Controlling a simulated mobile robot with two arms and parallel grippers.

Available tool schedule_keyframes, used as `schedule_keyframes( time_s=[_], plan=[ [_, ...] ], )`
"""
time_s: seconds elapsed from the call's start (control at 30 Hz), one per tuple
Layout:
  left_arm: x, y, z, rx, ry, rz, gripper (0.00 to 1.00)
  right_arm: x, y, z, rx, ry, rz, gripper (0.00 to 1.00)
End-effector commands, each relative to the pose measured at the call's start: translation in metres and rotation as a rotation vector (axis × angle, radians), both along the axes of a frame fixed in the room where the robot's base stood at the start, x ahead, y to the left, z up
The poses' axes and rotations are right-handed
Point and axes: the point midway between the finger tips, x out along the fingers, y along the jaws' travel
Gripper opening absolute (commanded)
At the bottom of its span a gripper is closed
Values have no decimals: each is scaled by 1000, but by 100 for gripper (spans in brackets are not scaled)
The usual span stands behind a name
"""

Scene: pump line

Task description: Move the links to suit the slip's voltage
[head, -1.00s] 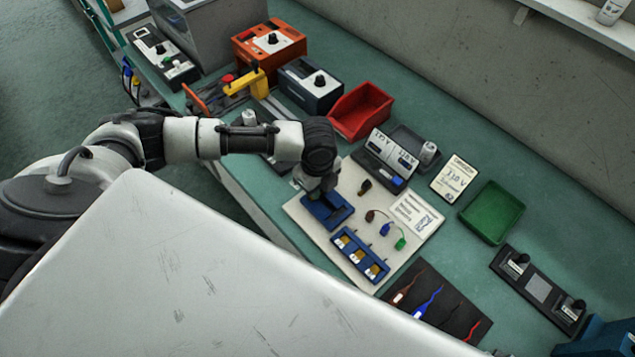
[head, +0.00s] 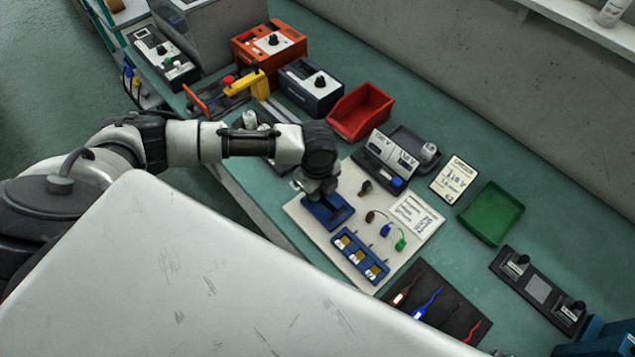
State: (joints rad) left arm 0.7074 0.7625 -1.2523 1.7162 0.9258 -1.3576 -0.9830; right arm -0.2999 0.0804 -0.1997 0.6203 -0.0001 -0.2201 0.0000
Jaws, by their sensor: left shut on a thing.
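My left gripper (head: 318,190) points down at a blue tray-like block (head: 333,217) on a pale board (head: 292,207). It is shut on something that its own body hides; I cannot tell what. A second blue block (head: 336,240) in front holds three brass-and-white links (head: 357,257) in a row. A slip (head: 455,180) lies right of the board; its large writing looks like 110 V. A printed sheet (head: 417,214) lies on the board, near brown, blue and green leads (head: 386,230). My right gripper is not in view.
A red bin (head: 360,112), a grey unit with white labels (head: 391,158) and a green tray (head: 491,212) stand behind and to the right. A dark mat with coloured probes (head: 436,302) lies in front. Bare green bench shows between the slip and the back wall.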

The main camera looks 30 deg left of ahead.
Motion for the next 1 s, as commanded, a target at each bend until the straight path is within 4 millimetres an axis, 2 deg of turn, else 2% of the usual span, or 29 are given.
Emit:
schedule_keyframes(
  time_s=[0.33, 0.37, 0.53, 0.73, 0.8, 1.0],
  plan=[
    [0, 0, -2, 0, 1, 0, 0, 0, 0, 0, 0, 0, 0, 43],
    [0, 0, -2, 0, 1, 0, 22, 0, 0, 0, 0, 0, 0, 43],
    [0, 0, -2, 0, 0, 0, 48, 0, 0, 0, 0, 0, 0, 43],
    [0, 0, -2, 0, 0, 0, 50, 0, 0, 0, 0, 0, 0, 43],
    [0, 0, -2, 0, 0, 0, 59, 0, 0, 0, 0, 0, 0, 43],
    [0, 0, -2, 0, 0, 0, 59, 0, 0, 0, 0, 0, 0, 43]
  ],
)
